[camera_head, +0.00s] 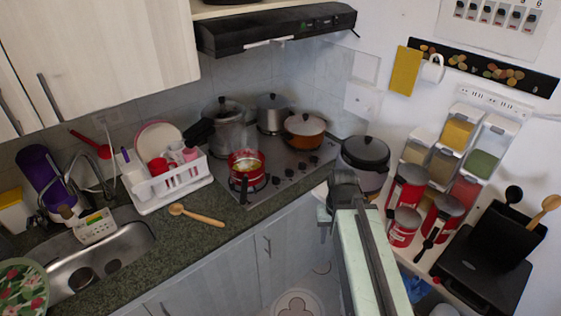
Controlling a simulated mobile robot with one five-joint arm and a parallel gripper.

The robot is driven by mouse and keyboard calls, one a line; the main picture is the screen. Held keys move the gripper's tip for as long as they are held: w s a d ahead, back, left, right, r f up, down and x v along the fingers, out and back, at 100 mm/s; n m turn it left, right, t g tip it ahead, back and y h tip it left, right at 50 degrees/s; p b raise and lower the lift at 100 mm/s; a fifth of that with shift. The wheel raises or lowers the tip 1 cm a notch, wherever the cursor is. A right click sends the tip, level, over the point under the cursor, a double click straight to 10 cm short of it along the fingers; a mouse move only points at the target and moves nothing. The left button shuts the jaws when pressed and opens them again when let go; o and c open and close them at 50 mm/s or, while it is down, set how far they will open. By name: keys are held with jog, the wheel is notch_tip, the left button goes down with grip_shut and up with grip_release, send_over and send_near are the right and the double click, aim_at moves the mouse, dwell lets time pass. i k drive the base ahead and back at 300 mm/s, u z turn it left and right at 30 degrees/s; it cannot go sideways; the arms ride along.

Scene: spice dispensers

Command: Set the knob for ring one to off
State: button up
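The steel cooktop (262,196) is set in the dark speckled counter at the centre. Several small dark knobs (289,173) run in a slanted row along its right front side. Their markings and pointer angles are too small to read, so I cannot tell which one is for ring one. A red pot (245,168) with yellowish contents stands on the front left of the cooktop. My arm rises from the bottom, and its dark end with my gripper (341,184) is right of the knobs, apart from them in the picture. The fingers cannot be made out.
Steel pots (272,114) and an orange pot (304,127) stand at the cooktop's back. A dark-lidded cooker (366,155) stands just beyond my arm's end. Red canisters (404,226) are to the right. A wooden spoon (197,215) lies on the counter left of the cooktop.

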aim_at(276, 180)
jog(key=i, duration=0.4)
jog(key=u, duration=1.9)
